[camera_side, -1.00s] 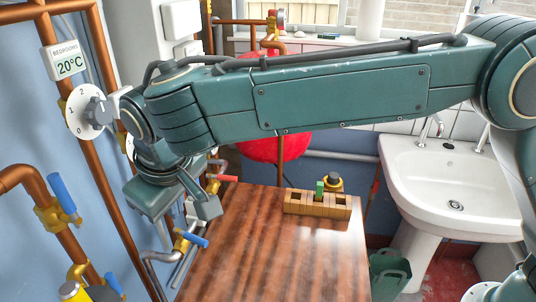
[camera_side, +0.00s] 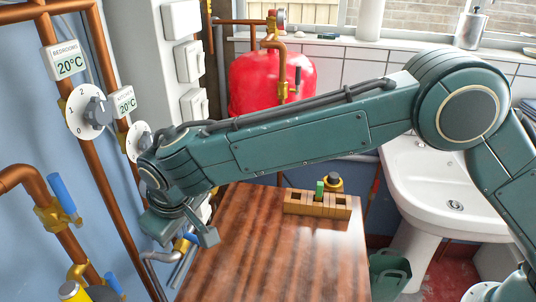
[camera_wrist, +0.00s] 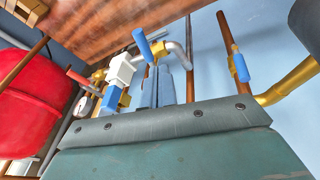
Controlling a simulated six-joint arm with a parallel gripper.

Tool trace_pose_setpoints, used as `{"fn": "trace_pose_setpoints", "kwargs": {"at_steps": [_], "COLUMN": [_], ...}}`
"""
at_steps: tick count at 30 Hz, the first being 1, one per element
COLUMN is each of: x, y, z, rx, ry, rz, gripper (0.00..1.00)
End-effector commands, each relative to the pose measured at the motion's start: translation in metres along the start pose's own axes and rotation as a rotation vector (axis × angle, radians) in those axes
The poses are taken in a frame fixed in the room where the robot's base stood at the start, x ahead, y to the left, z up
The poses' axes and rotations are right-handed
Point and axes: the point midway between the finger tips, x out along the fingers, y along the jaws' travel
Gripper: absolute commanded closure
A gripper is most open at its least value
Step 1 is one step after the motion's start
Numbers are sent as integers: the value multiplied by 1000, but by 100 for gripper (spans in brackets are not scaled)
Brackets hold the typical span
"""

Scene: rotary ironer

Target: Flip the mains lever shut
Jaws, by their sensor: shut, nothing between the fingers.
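No label marks the mains lever. The lever nearest my gripper is blue (camera_side: 191,238), on a brass valve with a bent silver pipe, beside the table's left edge. My gripper partly hides it in the side view. In the wrist view this blue lever (camera_wrist: 143,45) shows above the valve, sticking out to one side. My gripper (camera_wrist: 160,88) shows there as two grey-blue fingers close together, just below the valve in the picture. They look shut and empty; I cannot tell whether they touch the valve.
Another blue lever (camera_side: 62,192) is on a copper pipe at left. The wooden table (camera_side: 265,260) is mostly bare, with a wooden block holder (camera_side: 317,210). A red tank (camera_side: 265,85) stands behind.

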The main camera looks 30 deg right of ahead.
Motion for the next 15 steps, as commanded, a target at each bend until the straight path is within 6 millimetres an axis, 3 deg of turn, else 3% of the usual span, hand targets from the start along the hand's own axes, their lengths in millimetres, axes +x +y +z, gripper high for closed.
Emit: {"fn": "trace_pose_setpoints", "kwargs": {"at_steps": [6, 15], "x": [28, 44], "y": [8, 15], "z": [6, 10], "rx": [2, 0], "ry": [-3, 1], "rz": [1, -1], "gripper": [100, 100]}}
